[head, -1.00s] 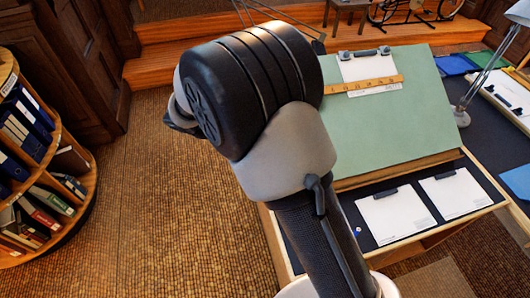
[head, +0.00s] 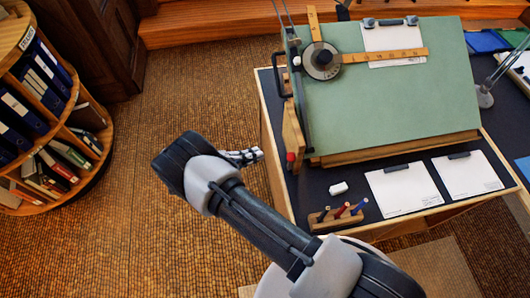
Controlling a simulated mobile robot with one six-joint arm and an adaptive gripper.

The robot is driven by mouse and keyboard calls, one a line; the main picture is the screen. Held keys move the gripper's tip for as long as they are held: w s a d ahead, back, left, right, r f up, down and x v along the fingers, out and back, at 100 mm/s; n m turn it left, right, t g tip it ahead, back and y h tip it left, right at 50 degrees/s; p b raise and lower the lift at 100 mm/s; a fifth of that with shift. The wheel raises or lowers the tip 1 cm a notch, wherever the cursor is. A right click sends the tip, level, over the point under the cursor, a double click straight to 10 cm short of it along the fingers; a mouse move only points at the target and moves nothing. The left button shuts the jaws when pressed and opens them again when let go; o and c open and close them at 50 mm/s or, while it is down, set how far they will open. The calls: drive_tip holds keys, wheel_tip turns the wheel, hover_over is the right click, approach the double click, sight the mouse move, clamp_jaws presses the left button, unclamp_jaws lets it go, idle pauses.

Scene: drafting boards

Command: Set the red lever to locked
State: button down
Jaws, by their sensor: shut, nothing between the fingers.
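A small red part (head: 291,157), likely the grip of the red lever, shows at the lower left side of the green drafting board (head: 390,105). It is too small to tell its setting or read any marking. My gripper (head: 259,154) is left of it over the carpet in the picture, apart from it, with fingers pointing right towards it. The gripper looks shut, with nothing held.
The drafting head (head: 322,62) with wooden rulers sits on the board. A black handle (head: 278,74) sticks out at its left edge. A pen block (head: 338,215), white eraser (head: 338,188) and clipboards (head: 402,188) lie in front. A bookcase (head: 105,105) stands left.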

drive_tip(key=b+x, duration=0.1)
drive_tip(key=x, duration=0.7)
drive_tip(key=shift+w+d+f, duration=0.15)
drive_tip(key=shift+w+d, duration=0.05)
drive_tip(key=shift+d, duration=0.15)
drive_tip(key=s, duration=0.1)
drive_tip(key=s+r, duration=0.1)
drive_tip(key=shift+s+d+r, duration=0.15)
drive_tip(key=shift+s+r, duration=0.15)
drive_tip(key=shift+s, duration=0.05)
drive_tip(key=shift+s+d+r, duration=0.15)
drive_tip(key=shift+s, duration=0.2)
